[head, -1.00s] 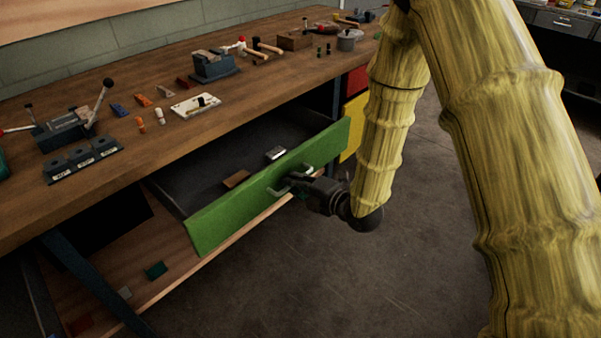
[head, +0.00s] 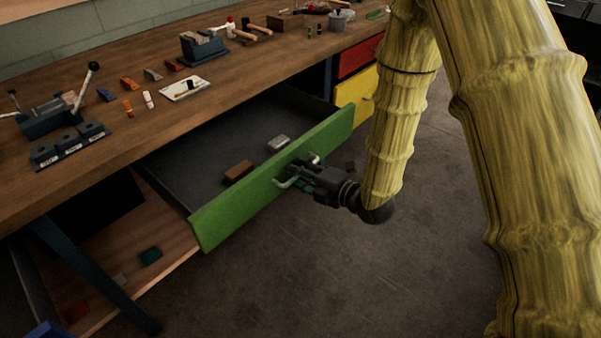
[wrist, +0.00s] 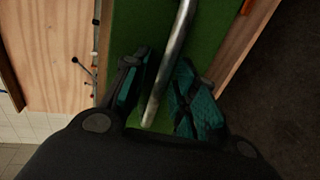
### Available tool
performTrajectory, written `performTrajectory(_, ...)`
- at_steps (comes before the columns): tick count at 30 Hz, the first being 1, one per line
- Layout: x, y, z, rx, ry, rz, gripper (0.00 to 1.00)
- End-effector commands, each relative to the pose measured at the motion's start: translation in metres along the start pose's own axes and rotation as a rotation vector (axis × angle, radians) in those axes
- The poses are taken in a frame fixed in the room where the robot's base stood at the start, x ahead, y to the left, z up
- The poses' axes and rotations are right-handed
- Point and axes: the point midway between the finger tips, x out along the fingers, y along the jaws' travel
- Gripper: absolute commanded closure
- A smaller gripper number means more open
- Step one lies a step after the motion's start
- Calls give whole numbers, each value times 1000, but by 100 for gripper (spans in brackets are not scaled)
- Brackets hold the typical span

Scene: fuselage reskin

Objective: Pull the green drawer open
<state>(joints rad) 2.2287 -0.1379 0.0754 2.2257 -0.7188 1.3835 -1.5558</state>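The green drawer (head: 232,206) stands pulled out from under the workbench, with its dark inside showing. Its metal bar handle (head: 284,183) is on the front; the bar also shows in the wrist view (wrist: 172,58). My gripper (head: 300,176) is at the handle. In the wrist view its two teal-padded fingers (wrist: 165,98) stand on either side of the bar, with a visible gap on each side. The fingers are apart and do not look clamped on the bar. A brown block (head: 238,171) and a light grey block (head: 279,143) lie inside the drawer.
The wooden workbench (head: 135,142) carries a vise, hammers and small parts. Red (head: 359,57) and yellow (head: 352,92) drawer fronts are beyond the green one. A lower wooden shelf (head: 120,262) holds small blocks. Grey floor (head: 330,270) is open in front.

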Motion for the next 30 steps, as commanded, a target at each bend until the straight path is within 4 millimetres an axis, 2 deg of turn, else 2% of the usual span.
performTrajectory(9, -1, 0, 1, 0, -2, 0, 68)
performTrajectory(14, -12, 0, 2, 0, -3, 0, 68)
performTrajectory(30, -102, 0, 1, 1, -3, 0, 68)
